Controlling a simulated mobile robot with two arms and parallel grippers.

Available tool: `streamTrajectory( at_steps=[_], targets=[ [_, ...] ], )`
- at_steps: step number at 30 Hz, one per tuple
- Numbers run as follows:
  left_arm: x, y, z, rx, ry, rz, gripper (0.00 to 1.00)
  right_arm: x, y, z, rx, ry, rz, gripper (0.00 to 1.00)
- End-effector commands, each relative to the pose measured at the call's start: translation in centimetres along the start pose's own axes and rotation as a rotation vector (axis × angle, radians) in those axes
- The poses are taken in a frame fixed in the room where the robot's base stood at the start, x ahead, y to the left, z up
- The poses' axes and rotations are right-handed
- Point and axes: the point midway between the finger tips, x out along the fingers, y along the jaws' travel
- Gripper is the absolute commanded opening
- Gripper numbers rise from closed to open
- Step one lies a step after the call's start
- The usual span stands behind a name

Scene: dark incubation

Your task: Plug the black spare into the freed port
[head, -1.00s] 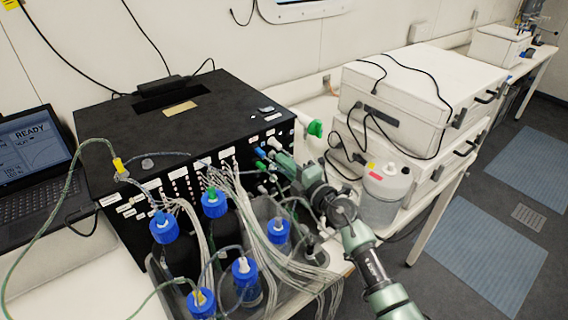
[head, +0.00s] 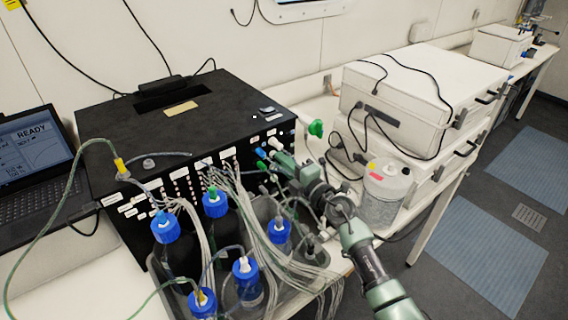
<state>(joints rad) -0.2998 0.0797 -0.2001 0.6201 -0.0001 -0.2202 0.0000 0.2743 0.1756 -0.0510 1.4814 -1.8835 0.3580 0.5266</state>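The black instrument box (head: 185,125) stands on the bench, with a front panel of white labels and many ports. My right gripper (head: 270,167) is at the right end of that panel, close to its ports. A blue plug (head: 261,153), a white plug (head: 275,143) and a green plug (head: 262,165) show beside it. The gripper's fingertips are small and partly lost among the plugs and tubes, so I cannot tell whether it holds anything. I cannot make out the black spare or an empty port for certain. My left gripper is not in view.
Blue-capped bottles (head: 214,203) and a bundle of pale tubes (head: 240,225) crowd the space before the panel. A white jug (head: 386,190) and stacked white cases (head: 410,100) stand right. A laptop (head: 38,165) stands left.

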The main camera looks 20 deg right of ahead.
Motion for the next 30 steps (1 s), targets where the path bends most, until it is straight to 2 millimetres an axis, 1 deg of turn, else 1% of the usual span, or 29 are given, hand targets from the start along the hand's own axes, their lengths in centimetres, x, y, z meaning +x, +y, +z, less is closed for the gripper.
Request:
streamTrajectory(
  at_steps=[1, 2, 11, 14, 17, 24, 27, 30],
  targets=[
    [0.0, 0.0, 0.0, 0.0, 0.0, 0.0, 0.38, 0.0, 0.0, 0.0, 0.0, 0.0, -0.001, 0.29],
    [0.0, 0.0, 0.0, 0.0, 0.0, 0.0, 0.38, 0.0, 0.0, 0.0, 0.0, 0.0, -0.001, 0.37],
    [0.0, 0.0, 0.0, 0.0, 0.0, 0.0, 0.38, 0.0, 0.0, 0.0, 0.0, 0.0, -0.001, 0.38],
    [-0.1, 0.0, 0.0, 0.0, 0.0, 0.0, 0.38, -0.6, 0.0, 0.0, 0.0, 0.0, -0.001, 0.38],
    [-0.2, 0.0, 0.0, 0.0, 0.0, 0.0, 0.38, -1.9, -0.1, 0.1, 0.0, -0.001, -0.001, 0.38],
    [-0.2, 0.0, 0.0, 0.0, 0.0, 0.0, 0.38, -6.0, -0.2, 0.0, 0.0, 0.0, -0.003, 0.38],
    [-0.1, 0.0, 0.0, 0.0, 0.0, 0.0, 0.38, -7.1, -0.1, 0.0, 0.0, 0.0, -0.002, 0.38],
    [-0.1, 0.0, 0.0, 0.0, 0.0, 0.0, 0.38, -7.7, -0.1, 0.0, 0.0, 0.0, -0.001, 0.38]
  ],
)
